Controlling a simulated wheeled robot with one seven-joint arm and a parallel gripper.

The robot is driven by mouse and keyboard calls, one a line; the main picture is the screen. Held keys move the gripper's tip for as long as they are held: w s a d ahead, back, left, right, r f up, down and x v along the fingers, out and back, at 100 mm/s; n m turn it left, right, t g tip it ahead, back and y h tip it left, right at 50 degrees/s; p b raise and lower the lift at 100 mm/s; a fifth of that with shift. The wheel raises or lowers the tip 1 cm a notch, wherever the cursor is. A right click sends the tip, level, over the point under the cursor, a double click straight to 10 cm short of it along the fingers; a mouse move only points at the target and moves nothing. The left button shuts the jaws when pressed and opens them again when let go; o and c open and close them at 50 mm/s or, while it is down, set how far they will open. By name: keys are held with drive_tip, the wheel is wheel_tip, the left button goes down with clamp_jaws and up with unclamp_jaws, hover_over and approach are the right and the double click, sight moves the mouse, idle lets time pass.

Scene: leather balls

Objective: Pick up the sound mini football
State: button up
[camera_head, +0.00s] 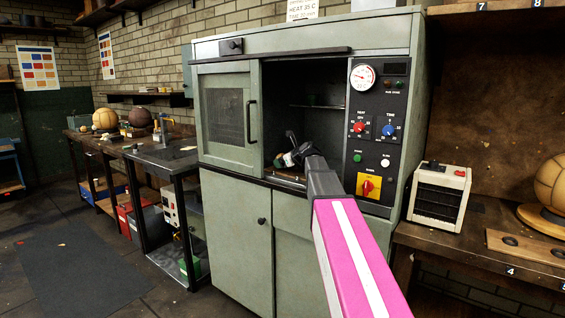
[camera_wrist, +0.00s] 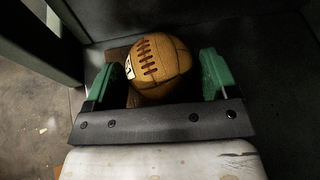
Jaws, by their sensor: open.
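In the wrist view a small brown leather ball (camera_wrist: 160,68) with dark lacing and a white label with a dark mark lies between the two green fingertips of my gripper (camera_wrist: 160,80). The fingers are open, with a gap showing on the right side; on the left I cannot tell whether the finger touches the ball. In the head view my gripper (camera_head: 292,155) reaches into the open right part of the green cabinet (camera_head: 235,200), near its floor. A small ball-like shape shows beside it there, partly hidden and too small to identify.
The cabinet's sliding door (camera_head: 226,117) covers the left part of the opening. A control panel (camera_head: 378,130) stands right of it. A small heater (camera_head: 438,195) and a large ball (camera_head: 552,185) stand on the right bench. Other balls stand on the far left bench (camera_head: 100,135).

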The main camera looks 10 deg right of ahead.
drive_tip(key=shift+x, duration=1.05)
drive_tip(key=c, duration=0.7)
